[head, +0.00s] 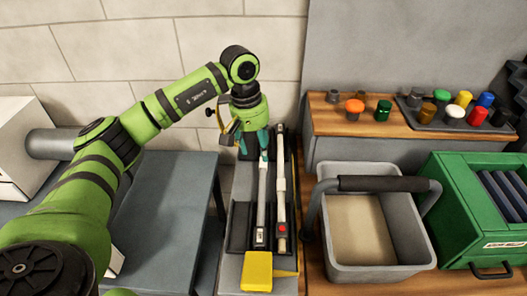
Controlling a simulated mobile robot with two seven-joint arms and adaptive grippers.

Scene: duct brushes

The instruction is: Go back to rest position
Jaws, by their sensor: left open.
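My left arm comes in from the left, and my left gripper (254,148) points down with its teal fingertips apart. It is over the far end of a dark tray (238,225). Two long duct brushes lie side by side in the tray: a grey-white one (261,205) with a dark near end, and a cream one (281,190) with a red spot near its lower end. The fingertips are close to the far end of the grey-white brush; I cannot tell if they touch it. My right gripper is not in view.
A yellow block (257,272) is at the tray's near end. A grey bucket (377,265) with a dark handle and a green case (470,225) stand to the right. Several coloured knobs are on a wooden shelf (335,125) behind. A blue-grey table (165,215) is left.

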